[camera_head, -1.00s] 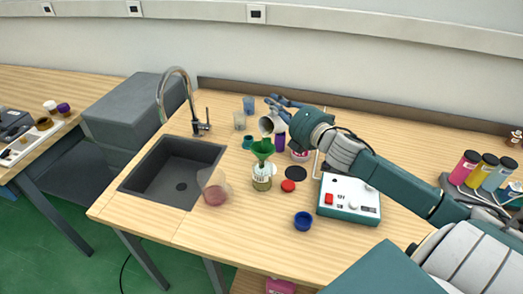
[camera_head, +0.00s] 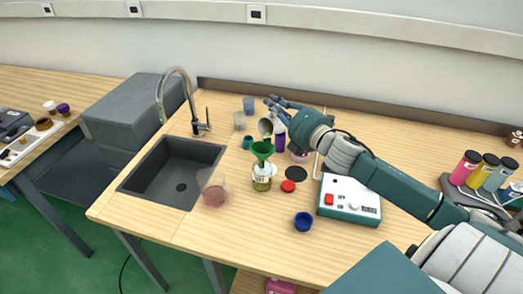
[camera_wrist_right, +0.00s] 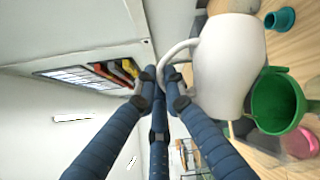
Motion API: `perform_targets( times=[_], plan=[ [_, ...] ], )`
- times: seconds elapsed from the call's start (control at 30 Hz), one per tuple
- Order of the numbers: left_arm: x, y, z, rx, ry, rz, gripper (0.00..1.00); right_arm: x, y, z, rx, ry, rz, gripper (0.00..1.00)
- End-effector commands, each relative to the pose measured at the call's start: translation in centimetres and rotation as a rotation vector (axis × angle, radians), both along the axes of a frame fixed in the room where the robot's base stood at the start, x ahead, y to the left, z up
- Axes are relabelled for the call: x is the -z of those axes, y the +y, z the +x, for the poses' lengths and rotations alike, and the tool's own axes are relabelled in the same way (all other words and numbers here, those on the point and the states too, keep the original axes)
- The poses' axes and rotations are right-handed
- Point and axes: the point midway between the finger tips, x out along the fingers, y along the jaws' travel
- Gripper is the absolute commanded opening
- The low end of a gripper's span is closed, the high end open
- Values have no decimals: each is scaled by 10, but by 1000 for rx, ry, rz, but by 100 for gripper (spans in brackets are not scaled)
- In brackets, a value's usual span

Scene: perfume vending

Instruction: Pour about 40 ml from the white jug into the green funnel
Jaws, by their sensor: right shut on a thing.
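The white jug (camera_wrist_right: 228,62) is held by its handle in my right gripper (camera_wrist_right: 168,88), whose fingers are shut on it. In the head view the jug (camera_head: 265,127) is tilted just above the green funnel (camera_head: 262,149), and my right gripper (camera_head: 282,106) is behind it to the right. The funnel stands in the mouth of a labelled bottle (camera_head: 262,176) on the table. In the right wrist view the funnel (camera_wrist_right: 278,102) is beside the jug, apart from it or overlapping; I cannot tell which. No stream of liquid shows. My left gripper is not in view.
A sink (camera_head: 172,168) with a tall tap lies to the left, with a clear pinkish vessel (camera_head: 214,192) at its right edge. A white device (camera_head: 349,199), red cap (camera_head: 288,186) and blue cup (camera_head: 303,221) are to the right. The table front is mostly clear.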

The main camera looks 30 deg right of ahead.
Motion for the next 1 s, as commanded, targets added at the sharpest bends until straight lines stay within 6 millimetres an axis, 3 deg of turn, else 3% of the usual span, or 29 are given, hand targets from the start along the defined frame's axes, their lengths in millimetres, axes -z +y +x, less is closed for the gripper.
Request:
perform_targets(
  times=[0.4, 0.47, 0.63, 0.83, 1.0],
  plan=[
    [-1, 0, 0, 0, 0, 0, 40, -3, 0, 0, 0, -5, -8, 0],
    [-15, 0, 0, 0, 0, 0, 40, -14, -7, 2, 1, 10, 43, 0],
    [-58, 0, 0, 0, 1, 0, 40, -12, -25, 8, -4, 76, 268, 0],
    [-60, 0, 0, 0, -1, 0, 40, -3, -28, 9, -8, 91, 328, 0],
    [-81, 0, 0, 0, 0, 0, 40, -11, -33, 11, -9, 116, 405, 0]
  ],
)
